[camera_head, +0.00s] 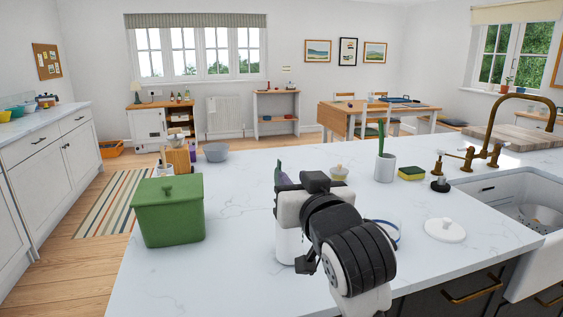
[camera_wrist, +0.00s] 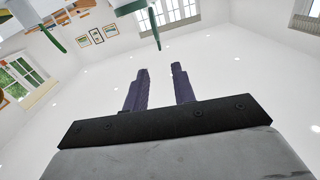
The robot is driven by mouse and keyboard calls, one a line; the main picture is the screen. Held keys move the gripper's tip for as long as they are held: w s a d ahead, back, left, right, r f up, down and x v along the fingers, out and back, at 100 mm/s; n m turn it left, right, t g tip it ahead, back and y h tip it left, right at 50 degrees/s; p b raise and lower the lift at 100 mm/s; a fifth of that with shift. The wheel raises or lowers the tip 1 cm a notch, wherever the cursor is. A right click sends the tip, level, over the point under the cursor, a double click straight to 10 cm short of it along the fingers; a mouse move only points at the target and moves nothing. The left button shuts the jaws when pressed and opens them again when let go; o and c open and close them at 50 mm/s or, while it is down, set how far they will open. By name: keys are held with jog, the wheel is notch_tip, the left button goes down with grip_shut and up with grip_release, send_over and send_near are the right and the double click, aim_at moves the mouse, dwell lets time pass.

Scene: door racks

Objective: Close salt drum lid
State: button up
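A round white lid with a knob (camera_head: 444,230) lies flat on the counter, right of my arm. A white container with a blue rim (camera_head: 398,236) stands between my arm and that lid. My arm hides most of it, and I cannot tell for sure that it is the salt drum. My gripper (camera_head: 282,175) is above the counter, left of both and apart from them. In the wrist view my gripper's two purple fingers (camera_wrist: 160,78) are spread with nothing between them. The drum and lid are not clearly visible there.
A green lidded bin (camera_head: 168,212) stands at the counter's left. A sink (camera_head: 535,208) opens at far right. The counter between bin and arm is clear.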

aim_at(280, 162)
jog(key=p+x, duration=0.1)
jog(key=x, duration=0.8)
jog(key=shift+w+a+p, duration=0.1)
jog(key=shift+p, duration=0.2)
grip_shut()
